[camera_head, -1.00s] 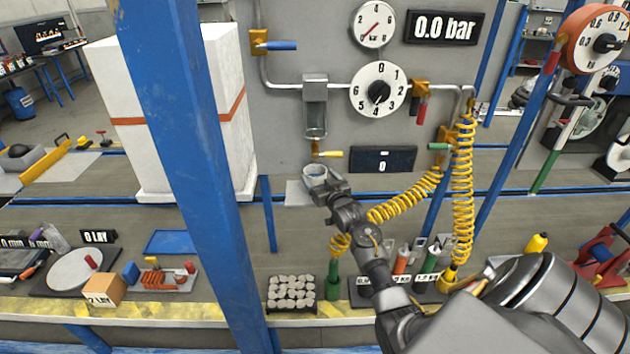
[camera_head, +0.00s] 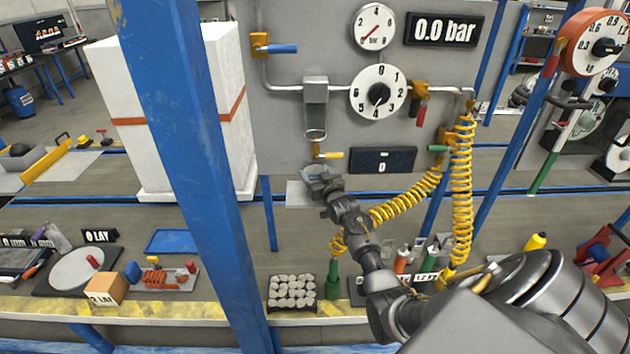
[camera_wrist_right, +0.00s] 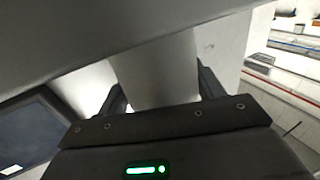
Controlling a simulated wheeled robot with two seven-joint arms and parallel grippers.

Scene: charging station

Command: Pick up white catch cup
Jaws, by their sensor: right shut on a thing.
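The white catch cup (camera_head: 311,170) is below the drain valve with the yellow handle, at the panel's lower edge. It is small and partly hidden by my right gripper (camera_head: 321,183) in the head view. In the right wrist view, the pale cup wall (camera_wrist_right: 155,75) stands between the two dark fingers of the right gripper (camera_wrist_right: 162,92), which are shut on it. Whether the cup still touches the plate under it cannot be told. My left gripper is not in view.
A yellow-handled valve (camera_head: 331,155) hangs just above the cup, under a clear filter bowl (camera_head: 315,119). Yellow coiled hoses (camera_head: 463,200) hang right of my arm. A blue post (camera_head: 190,150) stands to the left. A tray of stones (camera_head: 292,291) sits at the front.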

